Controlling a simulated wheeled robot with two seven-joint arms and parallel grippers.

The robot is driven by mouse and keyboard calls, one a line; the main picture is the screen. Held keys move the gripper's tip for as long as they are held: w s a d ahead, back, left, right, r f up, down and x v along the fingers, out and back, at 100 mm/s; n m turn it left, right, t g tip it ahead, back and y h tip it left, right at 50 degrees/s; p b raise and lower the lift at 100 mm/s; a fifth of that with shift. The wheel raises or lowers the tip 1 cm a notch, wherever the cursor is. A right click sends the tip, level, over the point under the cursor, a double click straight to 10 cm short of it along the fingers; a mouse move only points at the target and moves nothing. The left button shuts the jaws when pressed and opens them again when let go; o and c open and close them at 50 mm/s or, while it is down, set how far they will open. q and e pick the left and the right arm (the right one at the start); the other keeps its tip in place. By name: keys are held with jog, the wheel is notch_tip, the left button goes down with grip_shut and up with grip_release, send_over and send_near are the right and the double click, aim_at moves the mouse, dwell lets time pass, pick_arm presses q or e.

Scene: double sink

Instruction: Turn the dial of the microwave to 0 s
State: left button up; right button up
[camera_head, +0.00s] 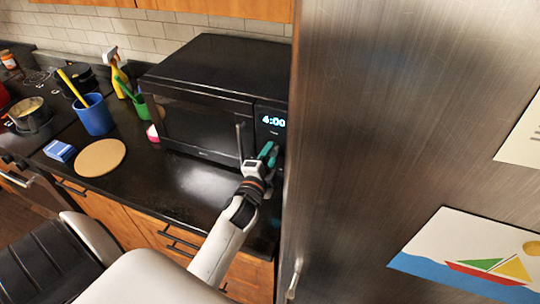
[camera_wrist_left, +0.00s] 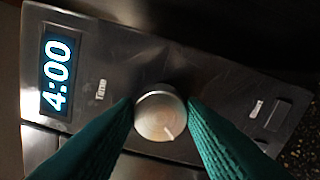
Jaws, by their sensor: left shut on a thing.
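The black microwave (camera_head: 200,95) stands on the counter against the fridge, its door shut. Its display (camera_head: 273,121) reads 4:00, and the display also shows in the left wrist view (camera_wrist_left: 57,75). The round silver dial (camera_wrist_left: 160,114) sits on the control panel below the word "Time", with a pale pointer mark toward the lower right of its face in that view. My left gripper (camera_head: 269,152) is at the panel, its teal fingers on either side of the dial and shut on it. In the head view the fingers hide the dial. My right gripper is not in view.
The steel fridge (camera_head: 400,120) stands close on the right of the microwave and my left arm. On the counter to the left are a blue cup (camera_head: 94,115), a round cork mat (camera_head: 98,157) and a blue-white box (camera_head: 60,151). The counter before the microwave is clear.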

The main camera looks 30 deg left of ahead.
pick_arm(q)
jog(key=n+p, duration=0.1)
jog(key=n, duration=0.5)
jog(key=shift+n, duration=0.3)
jog(key=shift+a+f+m+p, duration=0.1)
jog(key=shift+m+p, duration=0.4)
jog(key=shift+m, duration=8)
jog(key=shift+f+m+p, duration=0.1)
jog(key=shift+m+p, duration=0.4)
jog(key=shift+m, duration=8)
jog(key=o, duration=1)
jog(key=shift+s, duration=0.1)
